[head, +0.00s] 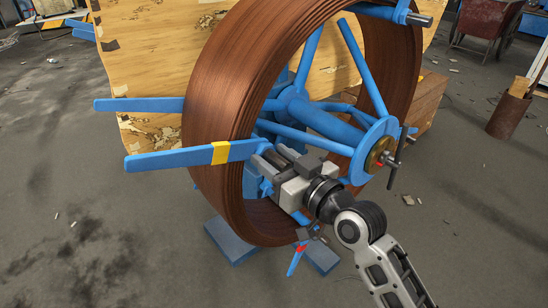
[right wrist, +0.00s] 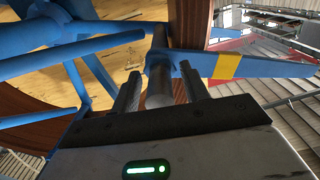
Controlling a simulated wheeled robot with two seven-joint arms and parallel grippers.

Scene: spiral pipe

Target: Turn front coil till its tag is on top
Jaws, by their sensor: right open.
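The front coil (head: 225,85) is a big ring of brown pipe on a blue spoked reel (head: 320,118). Its yellow tag (head: 220,152) is a band on a flat blue arm (head: 160,158) that sticks out at the coil's left side. The tag also shows in the right wrist view (right wrist: 226,66). My right gripper (head: 268,160) is inside the ring, at the inner end of the tagged arm. In the right wrist view its fingers (right wrist: 160,85) stand apart with a grey rod and the blue arm's end between or just beyond them; contact is unclear. My left gripper is out of view.
A second blue arm (head: 140,104) sticks out above the tagged one. A hub with a crank handle (head: 394,165) is right of my right gripper. A worn yellow board (head: 140,50) stands behind the coil. The grey floor (head: 90,240) is mostly open at left.

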